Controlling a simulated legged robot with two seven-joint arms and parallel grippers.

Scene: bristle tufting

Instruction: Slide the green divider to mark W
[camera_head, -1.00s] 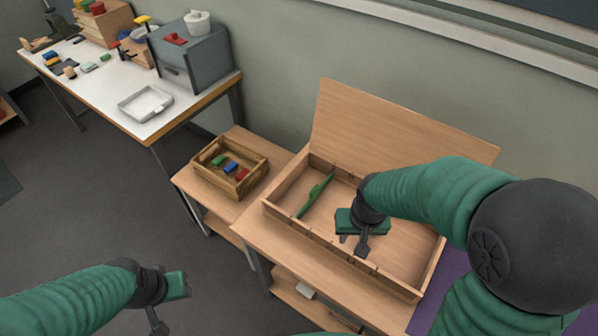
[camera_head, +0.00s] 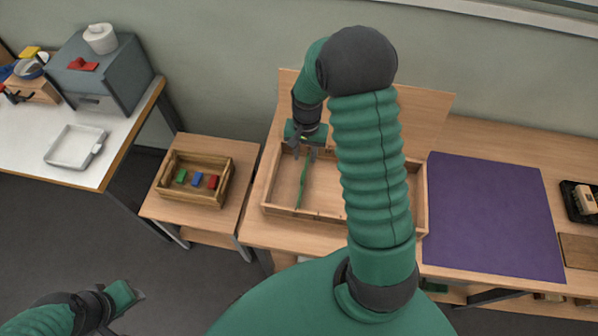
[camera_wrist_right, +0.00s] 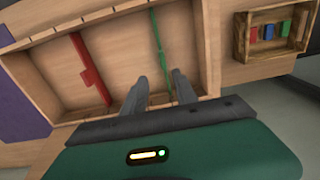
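The green divider (camera_head: 302,184) stands across the left part of a shallow wooden box (camera_head: 283,181). In the right wrist view the green divider (camera_wrist_right: 162,45) runs toward the gap between my fingers. My right gripper (camera_head: 306,152) is at the divider's far end, by the box's back wall. Its fingers (camera_wrist_right: 160,80) are apart, one on each side of the divider's line, and I see no clear contact. Small dark notches show along the box rim, but no letter W is readable. My left gripper (camera_head: 136,296) is low at the left, away from the box; its finger opening is unclear.
A red divider (camera_wrist_right: 90,72) also stands in the box, hidden by my arm in the head view. A raised lid (camera_head: 425,108) stands behind. A small crate (camera_head: 163,187) with coloured blocks is left; a purple mat (camera_head: 490,215) lies right.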

